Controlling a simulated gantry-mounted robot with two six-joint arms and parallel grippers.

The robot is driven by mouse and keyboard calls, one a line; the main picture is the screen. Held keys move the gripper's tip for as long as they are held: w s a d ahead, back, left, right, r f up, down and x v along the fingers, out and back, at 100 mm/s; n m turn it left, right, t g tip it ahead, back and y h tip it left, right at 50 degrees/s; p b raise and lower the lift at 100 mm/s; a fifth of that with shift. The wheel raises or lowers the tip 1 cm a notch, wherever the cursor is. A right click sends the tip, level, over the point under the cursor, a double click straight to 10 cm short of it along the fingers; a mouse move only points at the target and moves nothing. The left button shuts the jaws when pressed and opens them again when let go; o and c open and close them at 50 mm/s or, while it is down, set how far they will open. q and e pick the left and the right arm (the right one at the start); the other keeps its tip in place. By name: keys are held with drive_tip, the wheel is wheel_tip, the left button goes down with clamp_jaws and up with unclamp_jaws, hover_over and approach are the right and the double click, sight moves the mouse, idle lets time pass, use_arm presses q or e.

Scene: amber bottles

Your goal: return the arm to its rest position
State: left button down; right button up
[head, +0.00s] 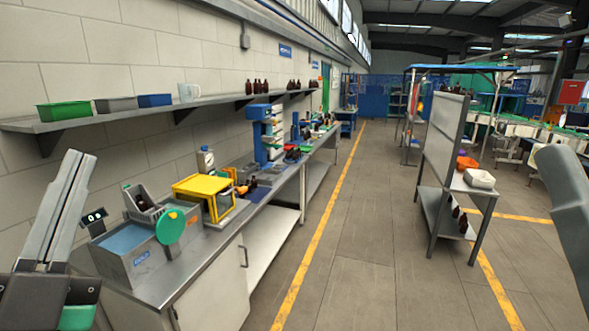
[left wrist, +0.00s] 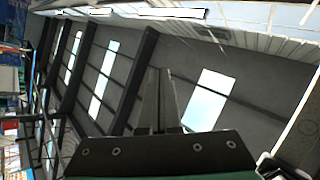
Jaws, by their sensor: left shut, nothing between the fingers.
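My left gripper (head: 82,157) is raised at the lower left of the head view, pointing up, in front of the wall and near the bench's front end. Its fingers are together with nothing between them. In the left wrist view the closed fingers (left wrist: 158,75) point up against the dark roof and its bright skylights, touching nothing. A smooth grey part of my right arm (head: 566,200) shows at the right edge; its gripper is out of view.
A metal bench (head: 190,262) holds a grey basin (head: 136,262), a yellow-framed machine (head: 205,192) and a blue machine (head: 262,135). Above it, a wall shelf (head: 150,113) carries bins and amber bottles (head: 260,86). A grey cart (head: 433,200) stands right; the middle aisle floor is clear.

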use_arm(q)
drive_tip(key=s+d+r+n+t+h, duration=0.2)
drive_tip(key=s+r+n+h, duration=0.15)
drive_tip(key=s, duration=0.45)
wheel_tip(320, 180, up, 19)
drive_tip(key=w+n+h+p, duration=0.1)
drive_tip(key=n+p, duration=0.2)
drive_tip(key=p, duration=1.6)
drive_tip(key=shift+d+f+n+g+h, duration=0.2)
drive_tip(key=shift+d+n+g+h, duration=0.1)
drive_tip(key=shift+d+n+h, duration=0.05)
